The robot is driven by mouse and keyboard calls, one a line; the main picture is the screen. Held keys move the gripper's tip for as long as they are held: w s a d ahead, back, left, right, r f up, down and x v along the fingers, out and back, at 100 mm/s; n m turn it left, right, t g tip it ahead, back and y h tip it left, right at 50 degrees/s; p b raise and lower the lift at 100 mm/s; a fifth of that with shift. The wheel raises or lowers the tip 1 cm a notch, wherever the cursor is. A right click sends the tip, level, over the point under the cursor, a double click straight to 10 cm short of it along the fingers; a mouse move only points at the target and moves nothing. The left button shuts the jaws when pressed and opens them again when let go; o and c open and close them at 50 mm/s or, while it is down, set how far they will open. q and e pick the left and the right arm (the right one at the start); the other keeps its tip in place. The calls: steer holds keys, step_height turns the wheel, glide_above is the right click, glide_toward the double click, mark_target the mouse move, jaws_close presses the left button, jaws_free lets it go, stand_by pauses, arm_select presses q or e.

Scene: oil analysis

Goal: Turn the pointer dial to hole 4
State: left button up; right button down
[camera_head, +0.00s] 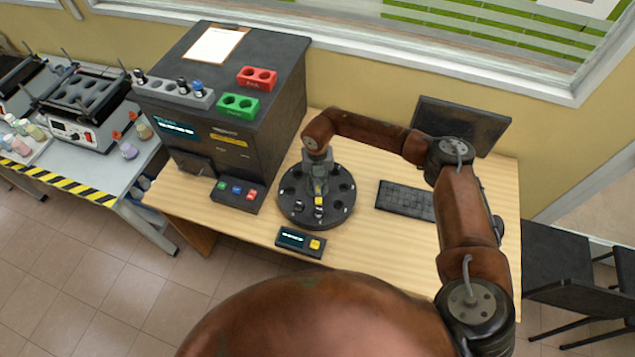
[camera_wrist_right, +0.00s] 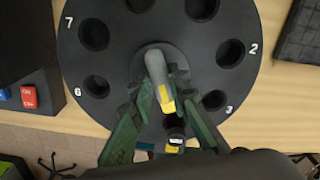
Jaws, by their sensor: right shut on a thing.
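The black round dial (camera_head: 290,213) lies on the wooden table, with a ring of holes. In the right wrist view the dial (camera_wrist_right: 122,62) shows readable numbers 7, 2 and 3. Its grey central pointer (camera_wrist_right: 150,62) has a yellow tip (camera_wrist_right: 166,99), aimed toward the bottom of the picture, slightly right. My left gripper is out of view.
A dark cabinet (camera_head: 270,115) stands left of the dial, with a small button box (camera_head: 237,194) before it. A small display box (camera_head: 300,242) lies in front. A keyboard (camera_head: 405,200) and monitor (camera_head: 470,125) are right.

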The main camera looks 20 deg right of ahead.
mark_target(317, 185)
stand_by(0.4)
steer(key=c, duration=1.8)
jaws_free()
steer(key=shift+c, duration=0.2)
steer(key=shift+r, duration=0.1)
step_height(317, 185, up, 12)
